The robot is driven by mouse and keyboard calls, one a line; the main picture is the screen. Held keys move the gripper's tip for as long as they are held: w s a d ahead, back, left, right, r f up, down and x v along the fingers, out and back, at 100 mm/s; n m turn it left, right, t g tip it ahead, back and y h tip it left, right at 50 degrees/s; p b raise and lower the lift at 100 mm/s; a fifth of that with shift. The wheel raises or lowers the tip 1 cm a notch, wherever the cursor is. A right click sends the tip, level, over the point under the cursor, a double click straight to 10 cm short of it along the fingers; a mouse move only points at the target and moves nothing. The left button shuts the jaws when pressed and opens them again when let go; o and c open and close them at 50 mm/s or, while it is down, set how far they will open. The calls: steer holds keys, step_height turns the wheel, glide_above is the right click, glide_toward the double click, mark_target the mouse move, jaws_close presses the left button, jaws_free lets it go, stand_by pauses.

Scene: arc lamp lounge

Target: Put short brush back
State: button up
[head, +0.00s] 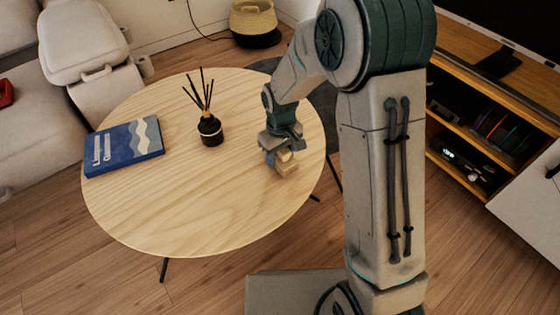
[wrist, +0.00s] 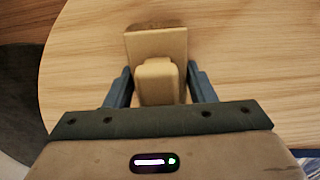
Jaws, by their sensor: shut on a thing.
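The short brush (wrist: 157,84) is a pale wooden thing with a blocky handle and a wider flat part beyond it. My gripper (wrist: 160,88) is shut on its handle, with one blue-grey finger on each side. In the head view my gripper (head: 281,160) is low over the right part of the round wooden table, and the brush (head: 287,166) shows just below the fingers. I cannot tell whether the brush touches the table. Its underside is hidden.
The round table (head: 190,215) also bears a black reed diffuser (head: 210,130) and a blue book (head: 122,147) to the left. The table's front is clear. A shelf unit (head: 470,130) stands to the right, a pale sofa (head: 40,120) at left, a basket (head: 253,20) behind.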

steer(key=shift+f, duration=0.85)
steer(key=shift+f, duration=0.1)
steer(key=o, duration=1)
steer(key=shift+c, duration=0.2)
step_height(320, 180, up, 12)
steer(key=p, duration=0.4)
steer(key=s+d+r+m, duration=0.3)
steer(key=s+d, duration=0.3)
steer(key=s, duration=0.3)
steer(key=s+d+r+m+t, duration=0.1)
steer(key=s+d+r+m, duration=0.2)
steer(key=s+d+r, duration=0.2)
steer(key=shift+s+d+r+m, duration=0.25)
steer(key=shift+s+d, duration=0.8)
steer(key=shift+s, duration=1.25)
